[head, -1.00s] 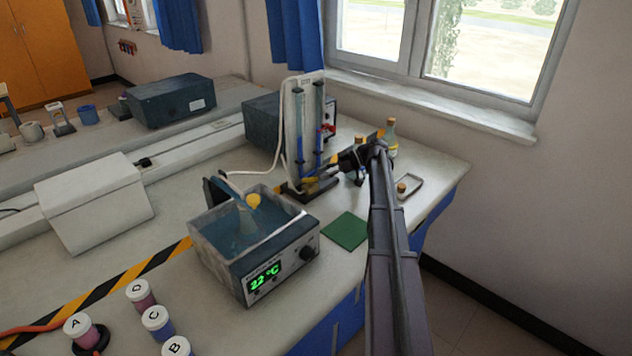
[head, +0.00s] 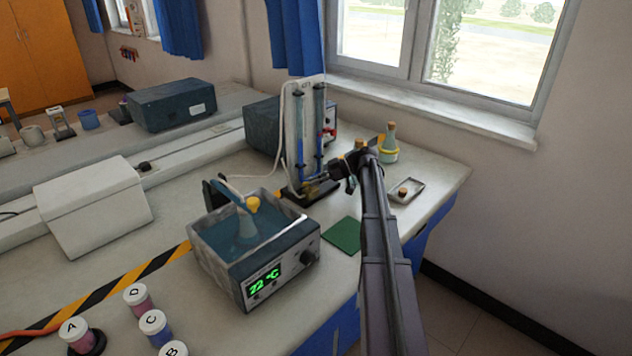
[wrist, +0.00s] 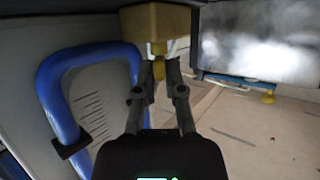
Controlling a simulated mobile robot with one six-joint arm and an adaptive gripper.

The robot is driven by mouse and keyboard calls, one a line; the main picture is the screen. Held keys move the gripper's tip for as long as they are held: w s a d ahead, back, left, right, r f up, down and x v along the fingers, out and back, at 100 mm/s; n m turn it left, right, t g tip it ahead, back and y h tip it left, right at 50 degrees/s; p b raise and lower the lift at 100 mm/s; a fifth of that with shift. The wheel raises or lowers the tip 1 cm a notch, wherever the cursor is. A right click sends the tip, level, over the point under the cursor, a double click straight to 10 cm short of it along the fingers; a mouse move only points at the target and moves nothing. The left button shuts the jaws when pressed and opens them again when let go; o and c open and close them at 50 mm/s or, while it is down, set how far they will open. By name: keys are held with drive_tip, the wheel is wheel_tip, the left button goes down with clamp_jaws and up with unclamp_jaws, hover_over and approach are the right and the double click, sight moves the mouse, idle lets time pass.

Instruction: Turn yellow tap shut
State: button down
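A stand with two upright blue-filled tubes (head: 318,128) is on the bench in the head view. A yellow tap (head: 311,187) is low at its foot, small and partly hidden by my gripper. My gripper (head: 318,183) reaches it from the right. In the wrist view a yellow-brown block (wrist: 155,22) is at the top, and a narrow yellow piece (wrist: 158,68) lies between the fingers of my gripper (wrist: 160,52). The fingers are close together around it; whether they press on it, I cannot tell.
A blue tube (wrist: 60,105) loops close left of my fingers. A water bath (head: 270,262) reading 22 °C stands in front, with a green mat (head: 343,235) beside it. A flask (head: 389,145) and a small tray (head: 415,192) are behind and right of my arm.

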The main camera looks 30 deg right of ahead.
drive_tip(key=shift+s+m+t, duration=0.1)
drive_tip(key=shift+m+t, duration=0.2)
drive_tip(key=m+t+h, duration=0.2)
drive_tip(key=m+t, duration=0.1)
drive_tip(key=m+t+h, duration=0.1)
drive_tip(key=shift+s+a+m+t, duration=0.3)
drive_tip(key=shift+s+a, duration=0.05)
drive_tip(key=shift+s, duration=0.05)
drive_tip(key=m+t+h, duration=0.2)
drive_tip(key=m+h, duration=0.1)
drive_tip(key=shift+a, duration=0.15)
drive_tip(key=shift+m+t+h, duration=0.6)
drive_tip(key=shift+m+h, duration=0.4)
drive_tip(key=shift+h, duration=0.1)
drive_tip(key=c, duration=0.7)
unclamp_jaws()
drive_tip(key=shift+c, duration=0.2)
drive_tip(key=shift+w+y, duration=0.1)
drive_tip(key=shift+y, duration=0.2)
